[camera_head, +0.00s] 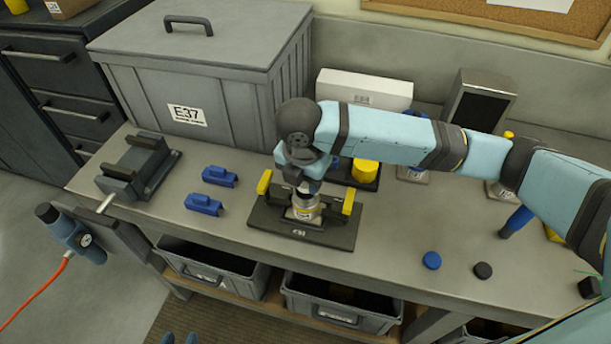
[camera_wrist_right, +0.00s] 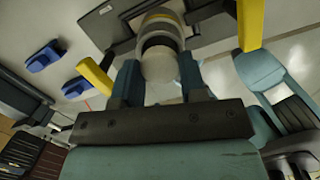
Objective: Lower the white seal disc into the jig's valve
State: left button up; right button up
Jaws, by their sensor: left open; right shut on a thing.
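The jig (camera_head: 270,229) is a dark plate with yellow-tipped clamp arms on both sides, and the valve (camera_head: 305,207) stands upright in its middle. The valve also shows in the right wrist view (camera_wrist_right: 160,22), with a yellow band and a dark open mouth. My right gripper (camera_head: 306,185) is directly over the valve. In the right wrist view it is shut on the white seal disc (camera_wrist_right: 159,66), which overlaps the near side of the valve mouth. I cannot tell whether disc and valve touch. My left gripper (camera_head: 179,339) is open and empty at the bottom edge, with only its fingertips showing.
Two blue blocks (camera_head: 203,204) and a dark vise-like fixture (camera_head: 138,168) lie left of the jig. A lidded grey bin (camera_head: 232,97) stands behind. The bench's right front is mostly clear.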

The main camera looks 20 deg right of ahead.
jog(key=shift+f+p, duration=0.15)
jog(key=shift+p, duration=0.15)
jog(key=shift+f, duration=0.2)
dwell(0.4)
jog(key=shift+f+p, duration=0.3)
jog(key=shift+p, duration=0.2)
dwell(0.6)
jog(key=o, duration=1)
jog(key=shift+s+a+r+b, duration=0.15)
jog(key=shift+s+a+r, duration=0.05)
jog(key=shift+r, duration=2.1)
jog(key=shift+s+a+r+b, duration=0.15)
jog(key=shift+a+r, duration=0.1)
jog(key=shift+r, duration=2.05)
jog(key=shift+s+a+r+b, duration=0.1)
jog(key=shift+s+a+r, duration=0.1)
jog(key=shift+r, duration=2.1)
